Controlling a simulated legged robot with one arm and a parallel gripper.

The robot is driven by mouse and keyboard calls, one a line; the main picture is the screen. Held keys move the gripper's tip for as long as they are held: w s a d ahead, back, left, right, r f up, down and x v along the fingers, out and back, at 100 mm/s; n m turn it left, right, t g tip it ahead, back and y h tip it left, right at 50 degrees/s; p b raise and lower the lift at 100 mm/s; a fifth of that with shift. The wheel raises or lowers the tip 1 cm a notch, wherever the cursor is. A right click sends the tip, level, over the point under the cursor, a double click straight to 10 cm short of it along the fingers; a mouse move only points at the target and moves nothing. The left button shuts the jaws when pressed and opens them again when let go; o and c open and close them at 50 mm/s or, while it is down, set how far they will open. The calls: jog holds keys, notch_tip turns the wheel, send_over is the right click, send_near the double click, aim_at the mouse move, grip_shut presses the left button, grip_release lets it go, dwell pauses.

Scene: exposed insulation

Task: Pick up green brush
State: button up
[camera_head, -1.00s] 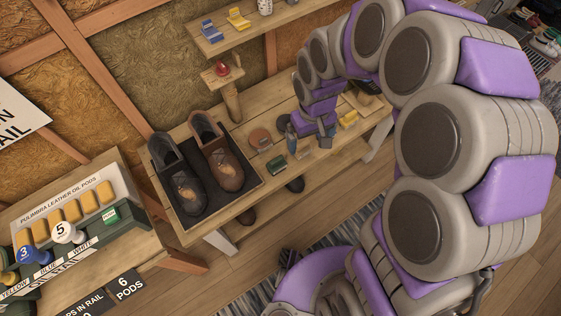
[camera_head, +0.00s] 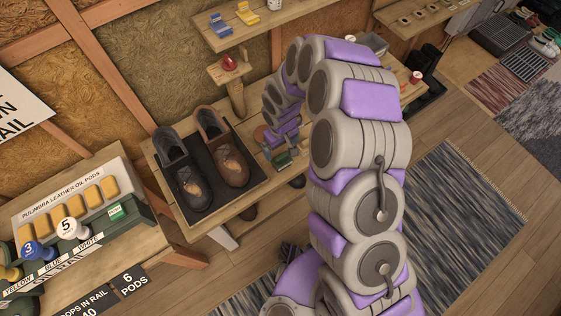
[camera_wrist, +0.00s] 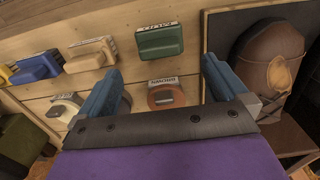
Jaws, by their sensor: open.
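The green brush (camera_wrist: 160,41) lies on the wooden bench, with a pale label along one edge. In the wrist view it is at the top centre, beyond and between my fingertips. In the head view the green brush (camera_head: 281,161) shows just below my gripper (camera_head: 279,141). My gripper (camera_wrist: 162,68) has its two blue fingers spread wide with nothing between them. It hovers over the bench, and no contact with the brush is seen.
A brown round item (camera_wrist: 165,96) lies between the fingers' bases, nearer than the brush. A beige brush (camera_wrist: 90,56) and a blue brush (camera_wrist: 36,68) lie to the left. A dark tray (camera_head: 199,200) with two shoes stands beside the green brush.

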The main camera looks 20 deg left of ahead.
aim_at(286, 155)
notch_tip(286, 155, down, 3)
jog(key=shift+a+f+b, duration=0.15)
jog(key=shift+f+b, duration=0.05)
jog(key=shift+b, duration=0.1)
jog(key=shift+d+f, duration=0.5)
jog(key=shift+d, duration=0.5)
jog(key=shift+f, duration=0.3)
jog(key=f, duration=0.1)
jog(key=a+f+b, duration=0.1)
jog(key=f, duration=0.1)
jog(key=a+f+b, duration=0.1)
jog(key=f, duration=0.1)
jog(key=shift+s, duration=0.3)
jog(key=shift+d+r, duration=0.1)
jog(key=shift+d, duration=0.35)
jog(key=shift+d+r, duration=0.1)
jog(key=shift+d, duration=0.25)
jog(key=shift+c, duration=1.4)
jog(key=shift+a, duration=0.5)
jog(key=c, duration=0.6)
jog(key=shift+a, duration=0.1)
jog(key=shift+c, duration=0.8)
jog(key=shift+d, duration=0.2)
